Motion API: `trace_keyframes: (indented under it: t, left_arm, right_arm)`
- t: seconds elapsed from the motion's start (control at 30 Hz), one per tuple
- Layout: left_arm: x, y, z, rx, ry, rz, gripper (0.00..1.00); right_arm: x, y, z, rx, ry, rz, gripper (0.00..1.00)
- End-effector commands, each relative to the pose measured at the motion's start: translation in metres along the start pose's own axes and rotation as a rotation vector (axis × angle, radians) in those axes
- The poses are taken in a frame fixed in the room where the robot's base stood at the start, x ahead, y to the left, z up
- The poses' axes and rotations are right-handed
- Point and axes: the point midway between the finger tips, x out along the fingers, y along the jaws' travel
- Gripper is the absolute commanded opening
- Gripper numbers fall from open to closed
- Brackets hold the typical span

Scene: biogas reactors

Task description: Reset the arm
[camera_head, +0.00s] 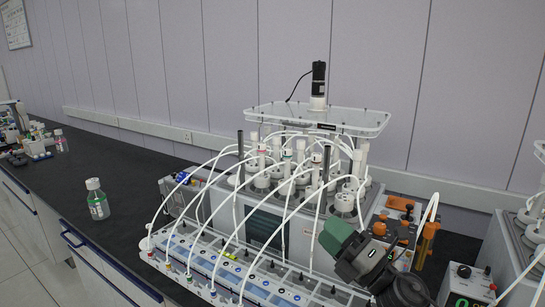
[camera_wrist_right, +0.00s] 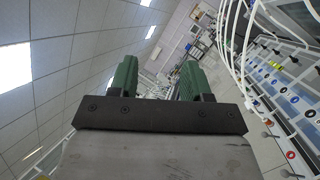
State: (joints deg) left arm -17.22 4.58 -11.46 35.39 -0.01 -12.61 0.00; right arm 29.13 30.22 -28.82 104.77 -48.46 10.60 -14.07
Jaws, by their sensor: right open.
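My right gripper (camera_head: 345,242) is at the lower right of the head view, in front of the reactor unit (camera_head: 262,222). In the right wrist view its two green fingers (camera_wrist_right: 157,78) stand apart with nothing between them. The gripper is open and empty. Whether it touches the reactor unit or its tubes cannot be told. My left gripper is not in view.
White tubes (camera_head: 238,205) arch from the vessels to the long front rack (camera_head: 230,268) near my right gripper. An orange syringe-like part (camera_head: 427,238) stands to its right. A bottle with green liquid (camera_head: 97,203) stands on the dark bench (camera_head: 135,215) at left, with clear bench around it.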

Motion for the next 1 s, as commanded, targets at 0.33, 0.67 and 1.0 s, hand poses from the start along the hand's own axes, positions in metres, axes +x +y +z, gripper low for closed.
trace_keyframes:
  t: [0.33, 0.67, 1.0]
  left_arm:
    - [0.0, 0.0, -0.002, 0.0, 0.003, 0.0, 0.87]
    - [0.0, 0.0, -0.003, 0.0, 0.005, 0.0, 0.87]
    - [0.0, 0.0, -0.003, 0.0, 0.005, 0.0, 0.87]
  right_arm:
    - [-0.165, -0.095, -0.041, 0.946, -0.942, -0.33, 0.48]
    - [-0.304, -0.117, -0.141, 1.398, -1.479, -0.764, 0.48]
    - [-0.375, -0.089, -0.215, 1.585, -1.748, -1.082, 0.48]
